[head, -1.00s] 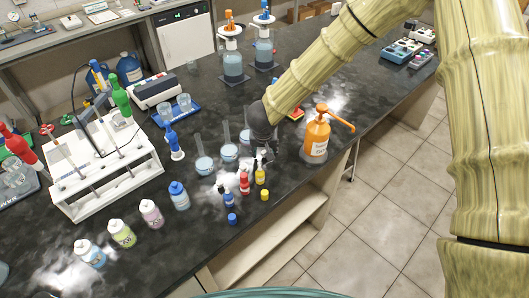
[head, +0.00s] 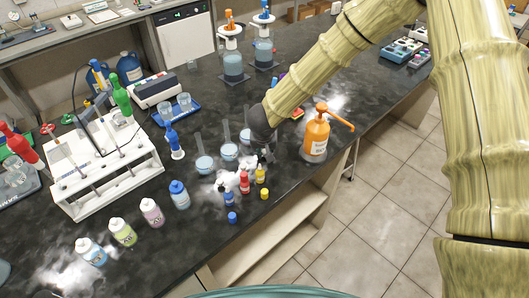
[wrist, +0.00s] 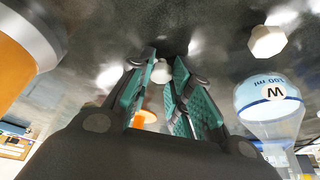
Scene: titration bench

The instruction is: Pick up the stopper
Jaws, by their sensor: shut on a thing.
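A small white stopper (wrist: 161,72) shows between the teal finger pads of my gripper (wrist: 163,80) in the wrist view. My gripper is shut on it. In the head view my gripper (head: 265,155) is low over the dark bench, just behind the small yellow- and red-capped bottles. The held stopper cannot be made out there. A second white, faceted stopper-like piece (wrist: 267,42) lies on the bench to the right in the wrist view, apart from my fingers.
A 100 ml flask (wrist: 270,100) stands close on the right in the wrist view. An orange pump bottle (head: 316,138) stands right of my gripper. Small capped bottles (head: 244,184) are in front, flasks (head: 229,152) to the left. The front bench edge is near.

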